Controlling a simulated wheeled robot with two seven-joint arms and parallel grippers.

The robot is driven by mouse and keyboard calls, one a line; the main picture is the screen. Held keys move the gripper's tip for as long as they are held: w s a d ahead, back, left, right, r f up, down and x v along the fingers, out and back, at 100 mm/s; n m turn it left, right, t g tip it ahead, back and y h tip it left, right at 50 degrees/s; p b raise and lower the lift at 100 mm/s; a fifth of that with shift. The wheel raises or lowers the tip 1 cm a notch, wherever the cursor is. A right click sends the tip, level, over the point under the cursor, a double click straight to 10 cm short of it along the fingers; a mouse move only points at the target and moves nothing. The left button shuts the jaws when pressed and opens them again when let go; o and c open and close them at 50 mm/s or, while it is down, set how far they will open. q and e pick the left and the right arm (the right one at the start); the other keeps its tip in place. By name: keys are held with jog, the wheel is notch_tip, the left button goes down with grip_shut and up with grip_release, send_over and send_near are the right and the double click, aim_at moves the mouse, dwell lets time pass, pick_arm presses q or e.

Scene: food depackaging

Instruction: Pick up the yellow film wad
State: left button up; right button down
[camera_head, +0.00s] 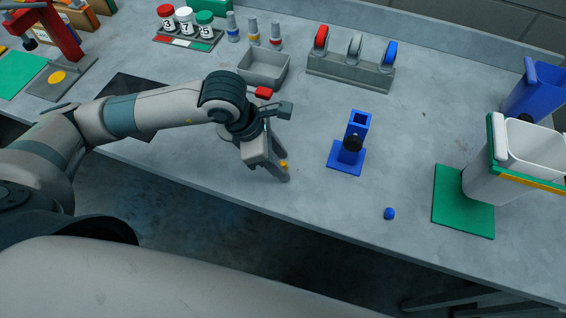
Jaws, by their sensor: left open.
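A small yellow bit, which looks like the yellow film wad (284,165), shows at the fingertips of my left gripper (276,168). Most of it is hidden behind a finger. My left gripper points down over the front part of the table and is open. I cannot tell whether the fingers touch the wad. My right gripper is not in view.
A grey tray (264,82) stands behind my left gripper. A blue stand (346,158) is to its right, with a small blue piece (389,213) farther right. A white bin (500,180) stands on a green mat (455,217). The table's front edge is close.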

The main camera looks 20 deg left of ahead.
pick_arm(q)
grip_shut()
jog(key=shift+r, duration=0.15)
notch_tip(320, 180, up, 8)
jog(key=b, duration=0.3)
jog(key=shift+r, duration=0.9)
jog(key=shift+f, duration=0.1)
